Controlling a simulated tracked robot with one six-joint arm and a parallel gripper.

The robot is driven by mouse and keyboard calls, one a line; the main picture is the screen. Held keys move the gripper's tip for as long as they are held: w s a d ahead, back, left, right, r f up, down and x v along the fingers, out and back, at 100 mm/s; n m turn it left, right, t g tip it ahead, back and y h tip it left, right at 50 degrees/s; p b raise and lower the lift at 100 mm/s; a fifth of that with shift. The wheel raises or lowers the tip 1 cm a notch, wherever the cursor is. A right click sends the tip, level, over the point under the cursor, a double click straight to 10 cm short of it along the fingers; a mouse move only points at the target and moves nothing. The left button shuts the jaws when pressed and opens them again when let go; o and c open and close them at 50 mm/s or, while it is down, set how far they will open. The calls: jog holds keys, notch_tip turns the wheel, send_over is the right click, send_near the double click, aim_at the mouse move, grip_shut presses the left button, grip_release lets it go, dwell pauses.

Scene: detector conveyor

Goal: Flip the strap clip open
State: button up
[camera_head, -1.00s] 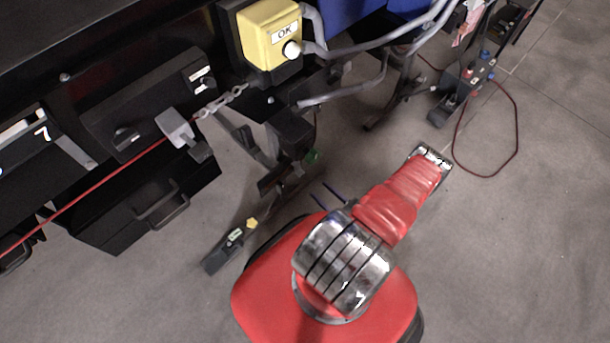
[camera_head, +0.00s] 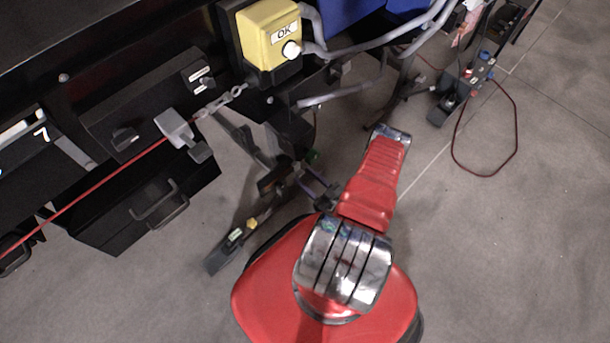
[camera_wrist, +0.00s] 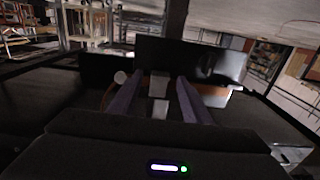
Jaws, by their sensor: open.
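I cannot pick out the strap clip with certainty. A grey block (camera_head: 175,128) with a darker grey tab sits on the front of the dark machine, between a red cord and a short chain. In the wrist view, two purple-grey fingers of my gripper (camera_wrist: 156,100) stand apart. A pale grey piece (camera_wrist: 159,84) shows in the gap between them, and I cannot tell its distance or whether it is touched. In the head view my gripper (camera_head: 318,186) is small and partly hidden near the dark machine legs, below and right of the grey block. It appears empty.
A yellow box marked OK with a white button (camera_head: 291,50) projects above. A black case with a handle (camera_head: 158,208) is at left. Grey tubes (camera_head: 345,92) cross near the legs. A cable box (camera_head: 463,88) with a red cable lies right.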

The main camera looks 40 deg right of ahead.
jog(key=shift+w, duration=0.75)
jog(key=shift+c, duration=0.4)
grip_shut()
jog(key=shift+d, duration=0.2)
